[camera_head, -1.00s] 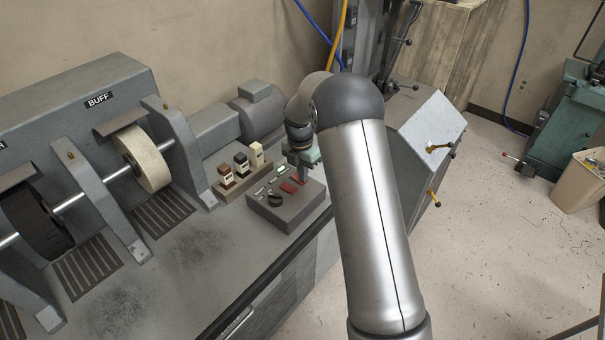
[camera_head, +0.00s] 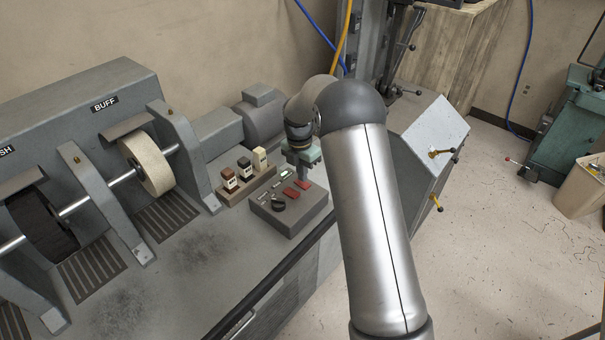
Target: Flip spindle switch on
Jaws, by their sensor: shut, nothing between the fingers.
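A grey control box (camera_head: 291,221) sits on the bench near its front right edge. Its sloped top carries a black knob (camera_head: 278,204), small light labels and two red switches; one red switch (camera_head: 290,193) lies nearer the knob, the other (camera_head: 302,184) farther right. The labels are too small to read, so I cannot tell which switch is the spindle's. My gripper (camera_head: 305,175) points down at the far right part of the box, just above or at the farther red switch. Its fingers are shut and empty. I cannot tell whether they touch the switch.
A buffing machine with wheels, one a pale buff wheel (camera_head: 147,164), stands on the left. A rack of small blocks (camera_head: 247,183) sits just behind the box. A grey motor (camera_head: 262,118) is behind that. The bench top (camera_head: 200,262) in front is clear.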

